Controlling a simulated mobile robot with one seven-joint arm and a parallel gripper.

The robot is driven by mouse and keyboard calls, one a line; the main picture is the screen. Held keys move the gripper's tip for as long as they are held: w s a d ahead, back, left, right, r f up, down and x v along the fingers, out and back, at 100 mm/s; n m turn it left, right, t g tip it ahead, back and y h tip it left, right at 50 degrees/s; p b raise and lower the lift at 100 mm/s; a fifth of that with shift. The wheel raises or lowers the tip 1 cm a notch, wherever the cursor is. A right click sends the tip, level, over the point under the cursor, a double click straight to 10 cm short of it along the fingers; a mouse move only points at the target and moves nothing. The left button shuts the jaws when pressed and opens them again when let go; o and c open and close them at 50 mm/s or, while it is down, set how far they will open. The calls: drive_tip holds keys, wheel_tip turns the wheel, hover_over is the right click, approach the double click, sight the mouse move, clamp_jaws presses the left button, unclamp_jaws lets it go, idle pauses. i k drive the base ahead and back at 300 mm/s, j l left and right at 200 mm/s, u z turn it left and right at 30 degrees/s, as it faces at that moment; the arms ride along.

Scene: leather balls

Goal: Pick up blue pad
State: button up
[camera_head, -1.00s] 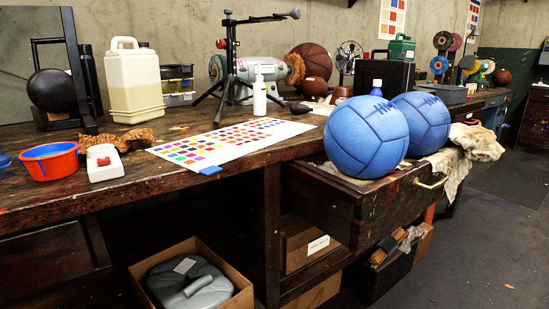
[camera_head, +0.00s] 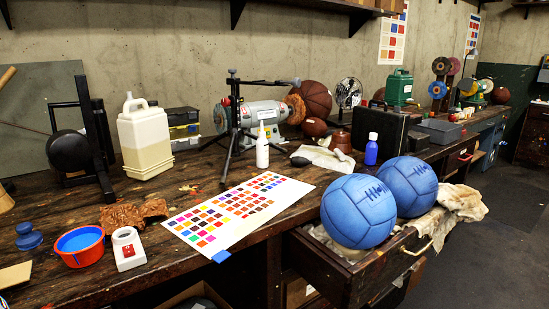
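A small flat blue pad (camera_head: 221,257) lies at the near corner of the white colour chart (camera_head: 205,222), close to the front edge of the wooden workbench (camera_head: 180,272). A round blue knob-like object (camera_head: 29,238) stands further left on the bench. My gripper is not in view.
An orange-red tub with blue inside (camera_head: 80,248) and a white device (camera_head: 128,249) stand left of the chart. Two blue balls (camera_head: 358,212) (camera_head: 408,187) rest on the open drawer (camera_head: 350,270) at right. A black tripod (camera_head: 234,125) stands behind the chart.

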sight(29, 239)
drive_tip(key=u, duration=1.35)
